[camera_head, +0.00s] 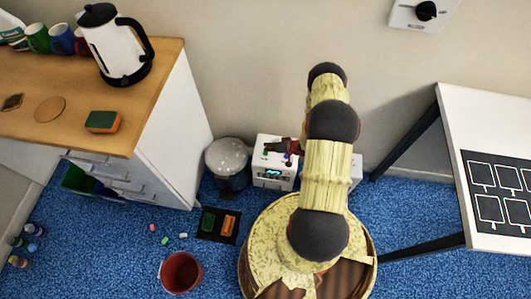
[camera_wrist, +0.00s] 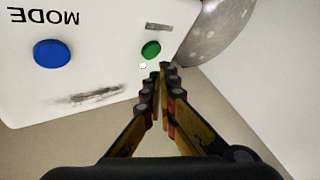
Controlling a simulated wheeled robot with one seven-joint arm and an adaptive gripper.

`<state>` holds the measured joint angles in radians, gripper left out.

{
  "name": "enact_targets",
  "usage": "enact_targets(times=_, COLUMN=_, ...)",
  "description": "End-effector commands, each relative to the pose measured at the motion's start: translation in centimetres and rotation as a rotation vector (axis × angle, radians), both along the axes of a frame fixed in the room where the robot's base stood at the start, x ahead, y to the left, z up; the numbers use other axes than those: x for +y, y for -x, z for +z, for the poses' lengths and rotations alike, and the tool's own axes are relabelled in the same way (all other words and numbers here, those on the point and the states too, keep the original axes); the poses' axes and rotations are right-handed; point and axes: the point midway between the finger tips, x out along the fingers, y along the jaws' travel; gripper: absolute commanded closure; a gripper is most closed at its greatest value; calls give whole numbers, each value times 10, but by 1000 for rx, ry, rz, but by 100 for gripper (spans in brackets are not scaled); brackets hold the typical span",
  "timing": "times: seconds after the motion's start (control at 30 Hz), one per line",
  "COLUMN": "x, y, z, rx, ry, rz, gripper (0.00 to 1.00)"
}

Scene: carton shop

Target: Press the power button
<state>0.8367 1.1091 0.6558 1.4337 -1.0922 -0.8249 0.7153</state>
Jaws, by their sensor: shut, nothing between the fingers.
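A white box-shaped device (camera_head: 273,180) stands on the floor against the wall, with a lit display on its front. In the wrist view its white panel (camera_wrist: 95,75) has a large blue button (camera_wrist: 54,53) beside the upside-down word MODE, and a smaller green button (camera_wrist: 151,49). A label by the green button is too small to read, so I cannot tell if it says power. My gripper (camera_wrist: 163,68) is shut and empty, its tips close to the green button; contact cannot be told. In the head view my gripper (camera_head: 276,147) is over the device's top.
A round grey bin (camera_head: 228,158) stands just left of the device. A white cabinet (camera_head: 178,135) with a kettle (camera_head: 110,50) on top is further left. A black table leg (camera_head: 405,140) is at right. Blue carpet lies in front.

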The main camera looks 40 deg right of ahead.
Motion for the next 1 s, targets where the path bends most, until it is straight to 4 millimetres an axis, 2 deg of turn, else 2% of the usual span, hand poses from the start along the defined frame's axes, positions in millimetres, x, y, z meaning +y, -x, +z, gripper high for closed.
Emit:
enact_targets(times=0.1, x=0, y=0, z=15, rx=0, ry=0, rz=0, gripper=100)
enact_targets(times=0.5, x=0, y=0, z=49, rx=0, ry=0, rz=0, gripper=100)
enact_targets(times=1.0, x=0, y=0, z=50, rx=0, ry=0, rz=0, gripper=100)
